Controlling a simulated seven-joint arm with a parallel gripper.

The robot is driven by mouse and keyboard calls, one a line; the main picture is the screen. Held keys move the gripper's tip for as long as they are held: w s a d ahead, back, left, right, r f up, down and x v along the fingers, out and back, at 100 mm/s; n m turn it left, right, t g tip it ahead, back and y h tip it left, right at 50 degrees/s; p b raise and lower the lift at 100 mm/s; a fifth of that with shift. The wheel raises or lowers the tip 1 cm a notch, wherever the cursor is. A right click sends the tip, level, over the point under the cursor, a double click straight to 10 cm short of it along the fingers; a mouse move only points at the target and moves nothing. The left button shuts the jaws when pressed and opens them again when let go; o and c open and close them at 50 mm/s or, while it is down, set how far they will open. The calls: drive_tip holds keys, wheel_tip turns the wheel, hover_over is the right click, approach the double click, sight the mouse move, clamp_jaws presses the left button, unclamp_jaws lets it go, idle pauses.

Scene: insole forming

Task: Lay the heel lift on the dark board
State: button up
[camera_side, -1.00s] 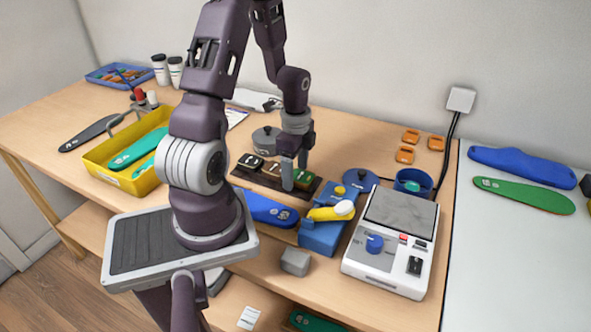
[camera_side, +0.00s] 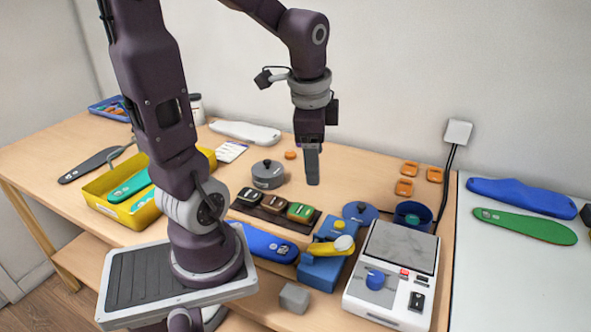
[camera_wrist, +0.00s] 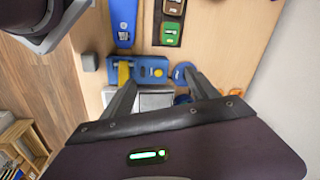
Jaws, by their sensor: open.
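The dark board (camera_side: 267,217) lies on the table, bearing three small wedge-like pieces in a row: a black one (camera_side: 250,195), a brown one (camera_side: 274,203) and a green one (camera_side: 300,212) at the right end. I cannot tell from looks alone which is the heel lift; the green piece is the one nearest where my gripper was. In the wrist view, the green piece (camera_wrist: 169,33) and part of the brown piece (camera_wrist: 174,6) lie flat on the board. My gripper (camera_side: 312,181) is raised above and behind the board, clear of it. In the wrist view its fingers (camera_wrist: 155,82) are apart and empty.
Right of the board stand a blue fixture (camera_side: 322,265) with a yellow lever and a white machine (camera_side: 390,275). A blue insole (camera_side: 268,243) lies in front, a grey lidded pot (camera_side: 267,174) behind. A yellow bin (camera_side: 120,205) stands left. A grey block (camera_side: 294,297) sits near the front edge.

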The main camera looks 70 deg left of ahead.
drive_tip(key=s+d+r+n+t+h, duration=0.1)
drive_tip(key=s+d+r+n+t, duration=0.3)
drive_tip(key=s+d, duration=0.4)
drive_tip(key=d+r+n, duration=0.1)
drive_tip(key=d, duration=0.3)
drive_tip(key=shift+r+h, duration=0.2)
drive_tip(key=shift+h, duration=0.1)
